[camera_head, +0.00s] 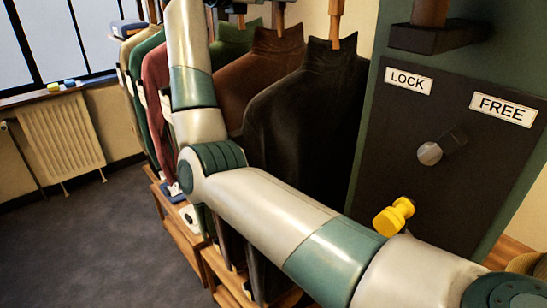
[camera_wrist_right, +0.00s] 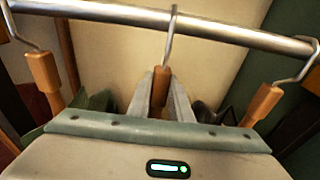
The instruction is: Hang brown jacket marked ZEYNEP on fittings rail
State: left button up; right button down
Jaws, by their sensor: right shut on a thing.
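A brown jacket (camera_head: 262,72) hangs between a green jacket and a black jacket in the head view, partly covered by its neighbours and my right arm. No ZEYNEP mark is readable. In the right wrist view my right gripper (camera_wrist_right: 160,98) is shut on the wooden neck of a hanger (camera_wrist_right: 161,84). That hanger's metal hook (camera_wrist_right: 168,42) reaches up to the metal rail (camera_wrist_right: 235,32) and appears to be over it. The garment below is hidden by my gripper. My left gripper is not in view.
The black jacket (camera_head: 312,110) hangs on the right and the green one (camera_head: 238,38) behind. Other hanger necks flank mine, left (camera_wrist_right: 44,72) and right (camera_wrist_right: 262,104). A dark panel (camera_head: 470,140) with LOCK and FREE labels and a yellow knob (camera_head: 393,216) stands at right.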

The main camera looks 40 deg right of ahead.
jog(key=shift+r, duration=0.25)
jog(key=shift+r+p, duration=0.7)
jog(key=shift+r, duration=0.05)
jog(key=shift+r, duration=0.3)
jog(key=shift+a, duration=0.25)
jog(key=shift+s+a, duration=0.15)
jog(key=shift+a, duration=1.25)
jog(key=shift+s+a, duration=0.1)
jog(key=shift+a, duration=1.25)
jog(key=shift+a, duration=0.1)
